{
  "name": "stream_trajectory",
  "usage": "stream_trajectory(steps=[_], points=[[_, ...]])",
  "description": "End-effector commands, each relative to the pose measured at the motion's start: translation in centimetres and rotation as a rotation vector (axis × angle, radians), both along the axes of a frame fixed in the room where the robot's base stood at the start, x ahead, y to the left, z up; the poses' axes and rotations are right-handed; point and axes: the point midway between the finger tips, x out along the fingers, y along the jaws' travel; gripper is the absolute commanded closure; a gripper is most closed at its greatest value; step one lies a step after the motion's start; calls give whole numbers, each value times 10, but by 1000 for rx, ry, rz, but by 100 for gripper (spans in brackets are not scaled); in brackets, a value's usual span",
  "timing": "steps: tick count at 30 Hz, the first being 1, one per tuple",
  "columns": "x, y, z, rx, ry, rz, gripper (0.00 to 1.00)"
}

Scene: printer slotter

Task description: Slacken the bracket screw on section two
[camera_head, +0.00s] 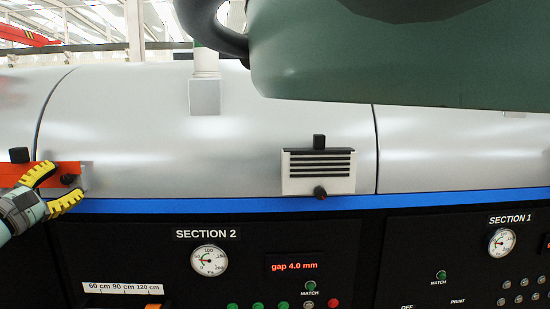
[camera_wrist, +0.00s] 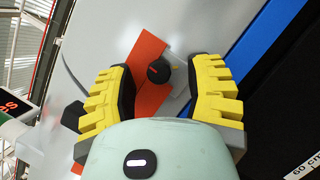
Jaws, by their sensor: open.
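An orange-red bracket (camera_head: 40,169) sits at the left end of the silver Section 2 housing. It carries a dark knob-like screw (camera_head: 69,180) at its lower right and a black block (camera_head: 19,155) on top. My gripper (camera_head: 66,182) reaches in from the left, open, with yellow ribbed fingers around this screw. In the wrist view the screw (camera_wrist: 159,71) lies between the spread fingertips (camera_wrist: 163,73), with a visible gap to each finger. The orange bracket (camera_wrist: 151,98) shows behind it. Whether the fingertips reach as deep as the screw cannot be told.
The Section 2 panel (camera_head: 150,240) has a round gauge (camera_head: 209,260), a display (camera_head: 294,266) reading "gap 4.0 mm" and several buttons. A white vented box (camera_head: 318,180) with dark knobs is mounted to the right. A blue strip (camera_head: 230,205) runs below the housing.

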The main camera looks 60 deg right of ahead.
Motion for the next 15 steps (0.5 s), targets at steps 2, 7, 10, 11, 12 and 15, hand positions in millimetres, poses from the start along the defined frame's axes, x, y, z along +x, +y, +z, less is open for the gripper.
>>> stream_trajectory(steps=[2, 7, 10, 11, 12, 15], points=[[0, 1, 0, -1, 0, 1, 48], [-2, 11, -2, -6, 1, 5, 48], [-7, 24, -6, -5, -1, 8, 48], [-9, 29, -7, -5, 0, 8, 48], [-11, 37, -9, -5, 1, 11, 48], [-19, 58, -15, -5, 1, 12, 48]])
